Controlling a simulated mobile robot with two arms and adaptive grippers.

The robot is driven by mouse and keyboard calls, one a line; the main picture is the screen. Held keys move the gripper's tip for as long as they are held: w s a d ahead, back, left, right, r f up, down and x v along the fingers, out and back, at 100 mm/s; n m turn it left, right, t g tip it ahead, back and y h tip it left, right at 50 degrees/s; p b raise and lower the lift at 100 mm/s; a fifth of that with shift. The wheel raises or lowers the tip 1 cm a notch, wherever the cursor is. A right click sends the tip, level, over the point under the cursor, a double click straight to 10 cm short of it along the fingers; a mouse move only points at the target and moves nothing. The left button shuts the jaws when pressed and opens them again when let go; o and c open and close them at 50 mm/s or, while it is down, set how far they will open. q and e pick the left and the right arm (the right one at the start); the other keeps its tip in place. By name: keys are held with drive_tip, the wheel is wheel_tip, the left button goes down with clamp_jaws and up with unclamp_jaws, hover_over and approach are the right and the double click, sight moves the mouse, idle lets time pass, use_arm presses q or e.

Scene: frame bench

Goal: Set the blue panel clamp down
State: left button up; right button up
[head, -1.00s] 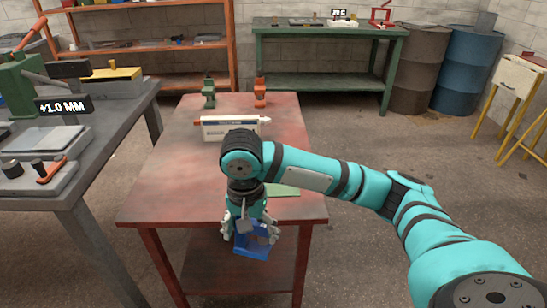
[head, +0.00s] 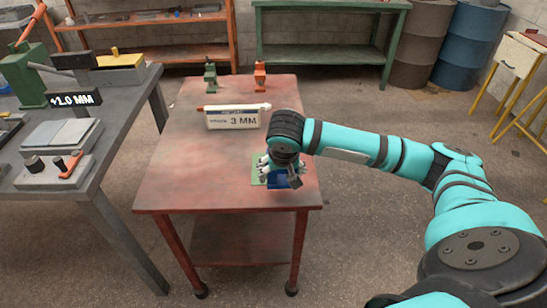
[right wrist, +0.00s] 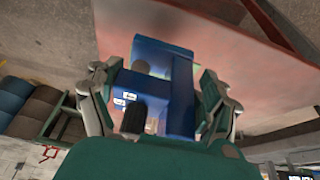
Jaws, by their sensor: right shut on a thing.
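The blue panel clamp (head: 279,182) shows under my right gripper (head: 280,172) at the right part of the red table (head: 190,175), over a green patch (head: 257,172). In the right wrist view the blue clamp (right wrist: 180,95) sits between the two fingers of my right gripper (right wrist: 160,95), which is shut on it. The arm hides much of the clamp in the head view, and I cannot tell whether its underside touches the table. My left gripper is not in view.
A sign reading 3 MM (head: 232,121) stands mid-table with a tube along its top. A green clamp (head: 210,76) and an orange clamp (head: 260,76) stand at the back. A grey bench (head: 120,120) is at the left. The table's front left is clear.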

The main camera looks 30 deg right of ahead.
drive_tip(key=shift+w+d+f+p, duration=0.25)
drive_tip(key=shift+w+d+f, duration=0.4)
drive_tip(key=shift+w, duration=0.9)
drive_tip(key=shift+w+d+f+p, duration=0.2)
drive_tip(key=shift+w+d+f, duration=0.5)
drive_tip(key=shift+w, duration=0.9)
drive_tip(key=shift+w+d+f+p, duration=0.25)
drive_tip(key=shift+w+d+f, duration=0.4)
drive_tip(key=shift+w, duration=0.9)
drive_tip(key=o, duration=1.4)
drive_tip(key=shift+a+f, duration=0.15)
drive_tip(key=shift+f, duration=0.15)
drive_tip(key=shift+o, duration=0.2)
drive_tip(key=shift+r, duration=0.15)
drive_tip(key=v, duration=1.2)
drive_tip(key=shift+w, duration=0.1)
